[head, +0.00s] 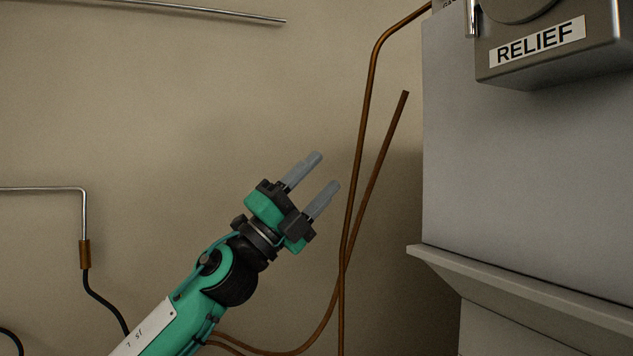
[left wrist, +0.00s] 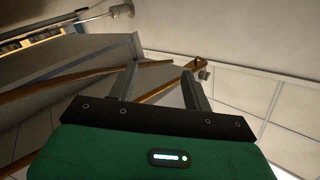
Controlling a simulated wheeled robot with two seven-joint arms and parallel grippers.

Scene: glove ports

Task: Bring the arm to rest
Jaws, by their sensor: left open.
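My left gripper (head: 329,171) is at the middle of the head view, on a green and black arm that comes in from the lower left. Its two grey fingers point up and to the right. They are apart with nothing between them. In the left wrist view the gripper (left wrist: 162,85) shows its two fingers spread, with copper pipes behind them. Whether the fingers touch a pipe cannot be told, but in the head view they appear apart from it. My right gripper is in neither view.
Copper pipes (head: 364,120) run up the beige wall just right of the gripper. A grey cabinet (head: 520,170) with a sloping ledge (head: 520,295) and a box labelled RELIEF (head: 555,60) stands at the right. A metal pipe (head: 84,215) is at the left. The wall between is bare.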

